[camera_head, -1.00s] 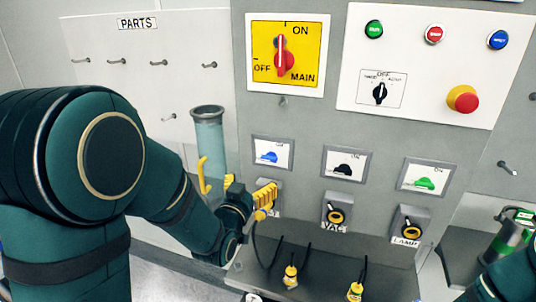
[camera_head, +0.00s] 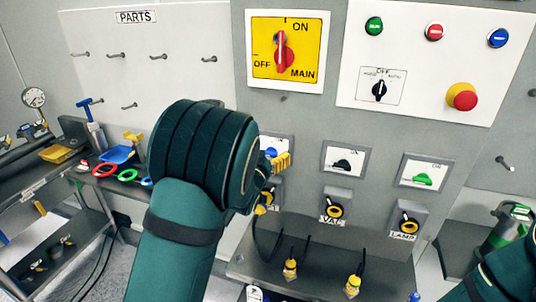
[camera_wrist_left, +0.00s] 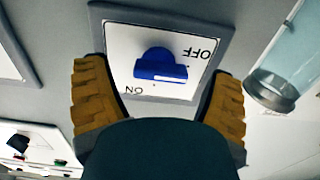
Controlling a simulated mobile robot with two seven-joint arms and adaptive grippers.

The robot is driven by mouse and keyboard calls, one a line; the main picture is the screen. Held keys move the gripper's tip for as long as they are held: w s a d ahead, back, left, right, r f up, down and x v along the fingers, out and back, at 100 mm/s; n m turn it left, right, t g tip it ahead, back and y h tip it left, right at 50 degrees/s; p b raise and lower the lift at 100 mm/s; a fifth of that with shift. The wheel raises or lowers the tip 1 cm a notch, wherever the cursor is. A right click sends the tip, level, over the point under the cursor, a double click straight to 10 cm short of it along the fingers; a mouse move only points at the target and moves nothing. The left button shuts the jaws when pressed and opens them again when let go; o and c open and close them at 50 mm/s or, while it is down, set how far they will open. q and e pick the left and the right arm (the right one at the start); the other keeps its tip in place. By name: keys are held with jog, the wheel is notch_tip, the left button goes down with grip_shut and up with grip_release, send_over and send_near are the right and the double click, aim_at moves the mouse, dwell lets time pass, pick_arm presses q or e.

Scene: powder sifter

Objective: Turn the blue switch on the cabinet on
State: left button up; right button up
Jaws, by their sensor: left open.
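The blue switch (camera_head: 271,152) sits on a white, grey-framed plate on the cabinet front, partly covered by my left gripper in the head view. In the left wrist view the blue switch (camera_wrist_left: 160,66) shows upside down, with OFF at upper right and ON at lower left. Its exact setting is hard to tell. My left gripper (camera_head: 277,165) is open at the plate. My right gripper is out of view.
The black switch (camera_head: 343,162) and green switch (camera_head: 423,178) sit to the right. Black and yellow sockets, including VAC (camera_head: 334,210), lie below. A clear cylinder (camera_wrist_left: 297,55) stands beside the switch plate. The yellow main switch plate (camera_head: 263,63) is above.

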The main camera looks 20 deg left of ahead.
pick_arm(q)
jog(key=c, duration=1.2)
jog(key=m+b, duration=0.4)
jog(key=shift+d, duration=0.1)
jog(key=m+b, duration=0.3)
jog(key=m, duration=0.1)
jog(key=shift+d+m, duration=0.1)
jog(key=shift+m, duration=0.3)
jog(key=m+b, duration=0.2)
jog(key=m, duration=0.2)
jog(key=shift+d+m, duration=0.15)
jog(key=shift+m, duration=0.15)
jog(key=shift+m+b, duration=0.65)
jog(key=shift+m, duration=1.55)
